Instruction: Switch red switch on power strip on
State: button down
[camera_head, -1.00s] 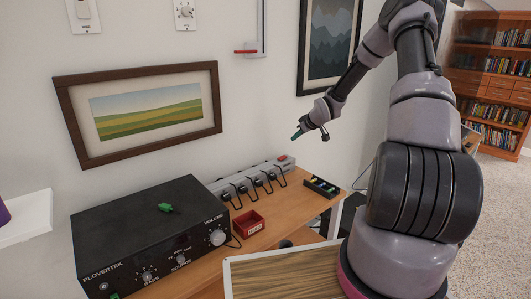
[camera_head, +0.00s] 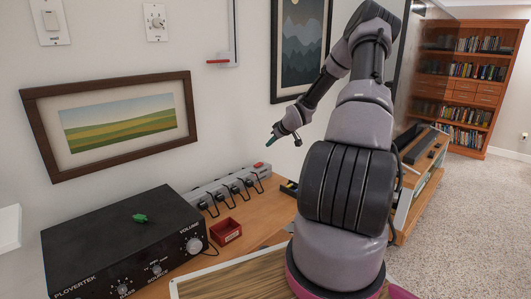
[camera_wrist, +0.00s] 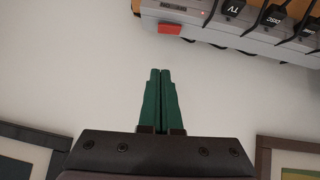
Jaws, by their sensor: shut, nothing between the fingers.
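A grey power strip (camera_head: 224,188) lies at the back of the wooden desk against the wall, with several black plugs in it. Its red switch (camera_head: 259,164) is at the right end. In the wrist view the power strip (camera_wrist: 238,38) crosses the top right, and the red switch (camera_wrist: 169,29) is on its left end, above my fingertips. My gripper (camera_head: 270,141) is above and slightly right of the strip's switch end in the head view. Its green fingers (camera_wrist: 160,73) are together and empty, apart from the switch. I cannot tell the switch's position.
A black amplifier (camera_head: 120,240) with a green piece (camera_head: 140,218) on top stands left of the strip. A small red tray (camera_head: 225,231) sits in front of the strip. Framed pictures hang on the wall, one (camera_head: 118,125) at the left.

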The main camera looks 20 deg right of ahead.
send_over(259, 164)
jog(key=s+d, duration=0.1)
jog(key=s, duration=0.1)
jog(key=f, duration=0.6)
jog(key=shift+w+f, duration=0.1)
jog(key=shift+w, duration=0.15)
jog(key=f, duration=0.3)
jog(key=shift+w+d+f, duration=0.2)
jog(key=shift+w+d, duration=0.05)
jog(key=shift+f, duration=0.4)
